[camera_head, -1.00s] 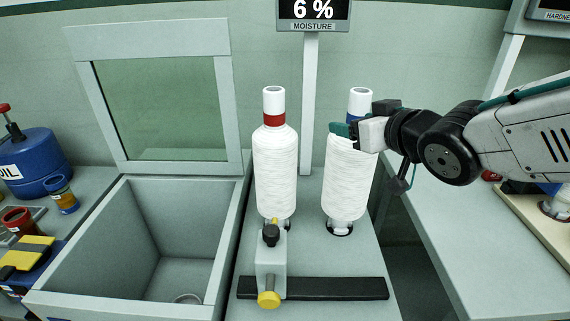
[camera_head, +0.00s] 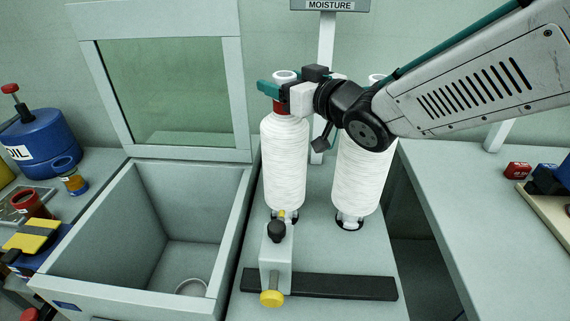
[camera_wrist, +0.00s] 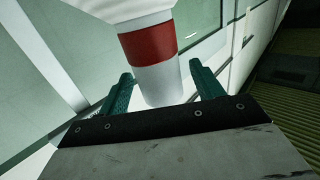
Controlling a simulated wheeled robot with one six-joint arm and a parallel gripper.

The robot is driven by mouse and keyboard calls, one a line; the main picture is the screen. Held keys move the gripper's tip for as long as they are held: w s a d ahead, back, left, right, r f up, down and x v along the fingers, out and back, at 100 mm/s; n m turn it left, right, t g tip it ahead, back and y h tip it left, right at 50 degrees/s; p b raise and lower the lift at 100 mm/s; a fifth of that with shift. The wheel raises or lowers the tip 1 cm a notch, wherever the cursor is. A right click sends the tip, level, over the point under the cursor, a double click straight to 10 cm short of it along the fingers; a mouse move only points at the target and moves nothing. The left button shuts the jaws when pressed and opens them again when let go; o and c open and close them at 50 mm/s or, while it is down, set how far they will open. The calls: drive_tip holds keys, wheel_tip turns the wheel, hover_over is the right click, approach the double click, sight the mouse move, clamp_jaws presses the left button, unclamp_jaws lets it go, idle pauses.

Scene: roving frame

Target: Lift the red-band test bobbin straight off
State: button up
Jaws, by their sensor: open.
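The red-band test bobbin (camera_head: 284,165) stands upright on the bench, wound with white yarn, with a red band below its bare white tube top. My gripper (camera_head: 275,91) is at its neck. In the wrist view the open fingers of my gripper (camera_wrist: 161,88) lie on either side of the bobbin's tube top (camera_wrist: 160,82), with the red band (camera_wrist: 148,43) just beyond the fingertips. I see gaps between tube and fingers. A second white bobbin (camera_head: 357,175) stands to the right, its upper part partly hidden by my arm.
A grey open bin (camera_head: 140,297) with a raised glazed lid (camera_head: 240,80) is on the left. A black bar (camera_head: 340,287) and a clamp block with a yellow knob (camera_head: 271,298) lie in front of the bobbins. A post (camera_head: 326,50) with a moisture sign rises behind.

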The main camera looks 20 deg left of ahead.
drive_tip(key=shift+a, duration=0.1)
drive_tip(key=shift+c, duration=0.4)
clamp_jaws()
drive_tip(key=shift+r, duration=0.1)
drive_tip(key=shift+r, duration=0.15)
